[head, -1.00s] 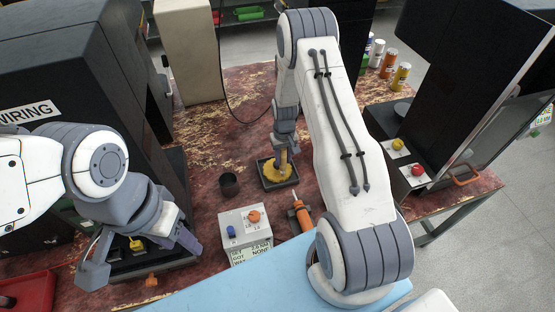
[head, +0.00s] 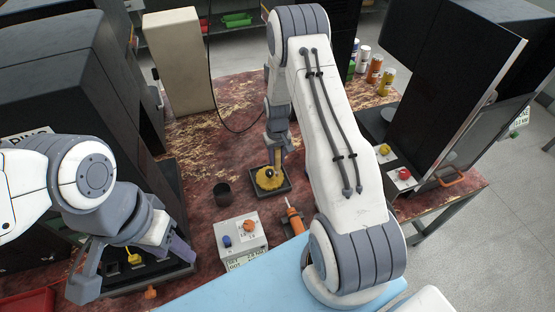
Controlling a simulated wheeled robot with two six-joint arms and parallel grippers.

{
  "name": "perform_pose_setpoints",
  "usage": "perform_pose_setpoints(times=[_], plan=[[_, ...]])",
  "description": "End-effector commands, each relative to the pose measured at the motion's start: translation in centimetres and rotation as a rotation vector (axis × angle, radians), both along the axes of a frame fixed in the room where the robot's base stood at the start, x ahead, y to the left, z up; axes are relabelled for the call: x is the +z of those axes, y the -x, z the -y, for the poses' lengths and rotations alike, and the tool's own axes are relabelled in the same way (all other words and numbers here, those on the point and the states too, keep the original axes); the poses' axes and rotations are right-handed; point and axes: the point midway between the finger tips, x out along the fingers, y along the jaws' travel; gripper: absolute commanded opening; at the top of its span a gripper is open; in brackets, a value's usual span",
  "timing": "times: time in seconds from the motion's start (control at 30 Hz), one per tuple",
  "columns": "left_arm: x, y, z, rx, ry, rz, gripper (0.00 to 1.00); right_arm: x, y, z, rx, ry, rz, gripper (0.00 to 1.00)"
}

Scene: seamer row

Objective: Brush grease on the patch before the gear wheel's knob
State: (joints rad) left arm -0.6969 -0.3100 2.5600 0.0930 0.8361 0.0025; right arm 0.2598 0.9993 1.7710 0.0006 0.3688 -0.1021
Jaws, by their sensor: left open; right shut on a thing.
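The yellow gear wheel (head: 265,184) lies in a shallow black tray (head: 287,187) near the middle of the table. Its dark, shiny knob (head: 270,173) stands up from its centre. My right gripper (head: 277,142) is above the tray's back side, shut on a thin, brownish thing (head: 279,158) that points down toward the gear wheel. It may be a brush; its lower end and any contact are unclear. Any grease or patch is too small to tell. My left gripper (head: 132,268) is open and empty at the lower left, before a dark machine.
A dark cup (head: 222,194) stands left of the tray. A grey control box (head: 244,240) with blue and orange knobs and an orange tool (head: 293,219) are in front. Dark machines flank the table; several cans (head: 375,70) stand at the back right.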

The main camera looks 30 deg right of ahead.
Motion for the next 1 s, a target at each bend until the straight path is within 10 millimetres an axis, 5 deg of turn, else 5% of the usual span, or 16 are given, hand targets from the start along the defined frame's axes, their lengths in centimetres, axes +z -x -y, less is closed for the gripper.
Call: perform_pose_setpoints(times=[1.0], plan=[[2.7,0.0,0.0,0.0,0.0,0.0,0.5,4.1,0.0,0.0,0.0,0.0,0.0,0.0]])
